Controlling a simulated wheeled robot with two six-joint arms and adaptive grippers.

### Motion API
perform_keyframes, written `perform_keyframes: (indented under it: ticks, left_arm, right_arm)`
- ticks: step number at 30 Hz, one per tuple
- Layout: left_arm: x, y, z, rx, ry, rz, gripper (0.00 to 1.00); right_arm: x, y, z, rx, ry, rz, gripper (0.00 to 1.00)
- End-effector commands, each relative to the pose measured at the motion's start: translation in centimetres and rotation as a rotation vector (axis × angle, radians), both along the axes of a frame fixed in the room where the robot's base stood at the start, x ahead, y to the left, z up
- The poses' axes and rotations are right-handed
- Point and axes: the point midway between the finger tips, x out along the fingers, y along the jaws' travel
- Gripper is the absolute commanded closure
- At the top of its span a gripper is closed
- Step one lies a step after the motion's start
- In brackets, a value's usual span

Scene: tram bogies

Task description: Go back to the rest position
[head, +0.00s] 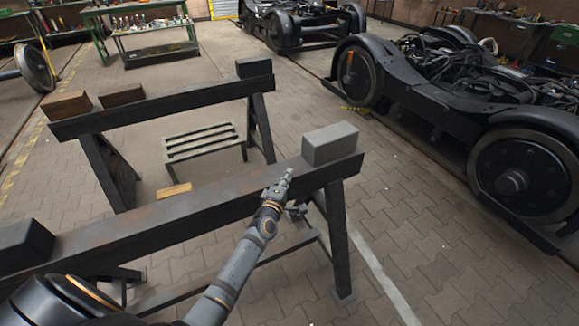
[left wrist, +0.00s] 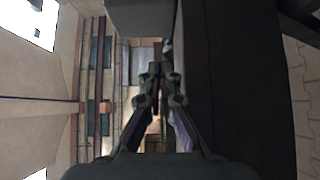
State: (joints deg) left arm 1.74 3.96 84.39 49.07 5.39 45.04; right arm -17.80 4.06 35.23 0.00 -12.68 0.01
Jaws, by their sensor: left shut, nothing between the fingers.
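My left gripper (head: 283,182) is shut and empty in the head view. It is at the end of my left arm, close to the near trestle beam (head: 150,222) and left of the grey block (head: 330,144) on that beam's right end. I cannot tell whether it touches the beam. In the left wrist view the gripper's fingers (left wrist: 157,85) are together with nothing between them. The dark beam runs along their right side there, and a grey block (left wrist: 140,18) shows at the top. My right gripper is not in view.
A second trestle (head: 170,102) stands behind, with wooden blocks (head: 68,105) on it. A slatted bench (head: 204,142) is between the trestles. Dark bogies (head: 460,100) stand at the right and back. A green workbench (head: 150,40) is at the back left. Paved floor right of the trestle is clear.

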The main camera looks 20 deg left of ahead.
Motion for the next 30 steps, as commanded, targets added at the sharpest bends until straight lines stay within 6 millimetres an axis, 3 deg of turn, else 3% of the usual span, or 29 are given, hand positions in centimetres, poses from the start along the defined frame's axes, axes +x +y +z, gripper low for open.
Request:
perform_keyframes:
  ticks: [3,7,20,23,26,30]
  left_arm:
    - [-2.4,-0.2,0.1,0.0,0.001,0.001,1.0]
    - [-4.1,-0.3,0.0,0.0,0.0,0.001,1.0]
    - [-4.9,-0.3,-0.2,0.007,0.005,0.0,1.0]
    - [-5.5,-0.4,-2.9,0.077,0.076,-0.013,1.0]
    - [-7.7,-0.5,-8.8,0.242,0.232,-0.057,1.0]
    - [-14.3,-0.5,-19.4,0.542,0.514,-0.195,1.0]
  right_arm:
    - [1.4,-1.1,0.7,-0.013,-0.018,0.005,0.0]
    - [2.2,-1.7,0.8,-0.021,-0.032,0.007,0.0]
    - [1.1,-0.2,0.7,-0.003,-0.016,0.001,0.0]
    - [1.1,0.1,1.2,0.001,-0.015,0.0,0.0]
    - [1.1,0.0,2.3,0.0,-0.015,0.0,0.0]
    - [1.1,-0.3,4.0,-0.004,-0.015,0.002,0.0]
